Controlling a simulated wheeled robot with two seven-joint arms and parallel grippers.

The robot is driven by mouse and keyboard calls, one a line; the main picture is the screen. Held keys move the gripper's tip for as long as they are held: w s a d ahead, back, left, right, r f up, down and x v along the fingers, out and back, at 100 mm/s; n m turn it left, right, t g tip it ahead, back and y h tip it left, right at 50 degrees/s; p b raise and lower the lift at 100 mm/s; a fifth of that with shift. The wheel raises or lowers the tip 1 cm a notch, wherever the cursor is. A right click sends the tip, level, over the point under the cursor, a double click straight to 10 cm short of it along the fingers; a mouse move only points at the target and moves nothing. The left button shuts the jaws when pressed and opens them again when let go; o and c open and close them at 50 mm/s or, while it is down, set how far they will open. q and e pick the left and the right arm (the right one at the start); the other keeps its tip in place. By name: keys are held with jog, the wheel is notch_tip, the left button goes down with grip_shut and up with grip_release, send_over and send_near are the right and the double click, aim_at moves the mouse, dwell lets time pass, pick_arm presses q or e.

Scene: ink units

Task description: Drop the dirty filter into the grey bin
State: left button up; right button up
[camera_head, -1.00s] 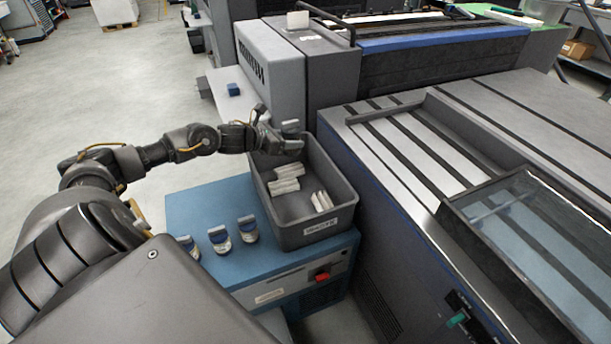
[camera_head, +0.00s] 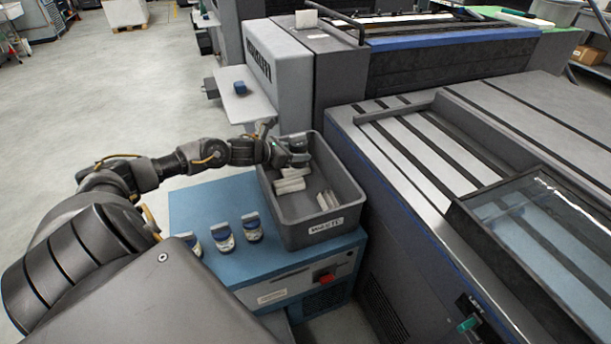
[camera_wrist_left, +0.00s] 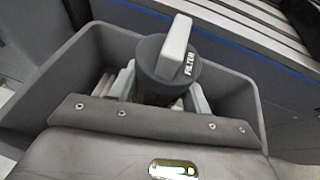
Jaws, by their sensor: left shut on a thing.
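The dirty filter (camera_wrist_left: 167,58) shows in the left wrist view as a dark round cap with a light grey handle bar and the word FILTER. My left gripper (camera_head: 290,152) is shut on it, with a pale finger on each side. The filter's lower part is mostly hidden by the gripper. The grey bin (camera_head: 345,186), labelled WASTE, stands on the blue unit. In the head view my gripper and the filter are over the far left part of the bin. The bin's walls (camera_wrist_left: 75,68) surround them in the left wrist view. My right gripper is not in view.
Several pale pieces (camera_head: 289,186) lie on the bin floor. Several small blue-capped containers (camera_head: 223,236) stand left of the bin on the blue unit (camera_head: 200,197). The grey press (camera_head: 390,190) rises close to the bin's right side.

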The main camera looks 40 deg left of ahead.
pick_arm(q)
jog(key=o, duration=1.1)
jog(key=shift+s+a+r, duration=0.1)
jog(key=shift+s+a, duration=0.1)
jog(key=shift+s, duration=0.35)
jog(key=shift+p+v, duration=1.55)
jog(key=shift+v, duration=3.3)
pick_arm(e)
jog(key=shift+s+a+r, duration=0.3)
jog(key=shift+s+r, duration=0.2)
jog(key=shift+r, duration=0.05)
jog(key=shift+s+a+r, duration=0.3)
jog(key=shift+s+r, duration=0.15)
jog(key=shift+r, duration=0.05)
pick_arm(q)
jog(key=shift+d+r, duration=0.1)
jog(key=shift+r, duration=0.05)
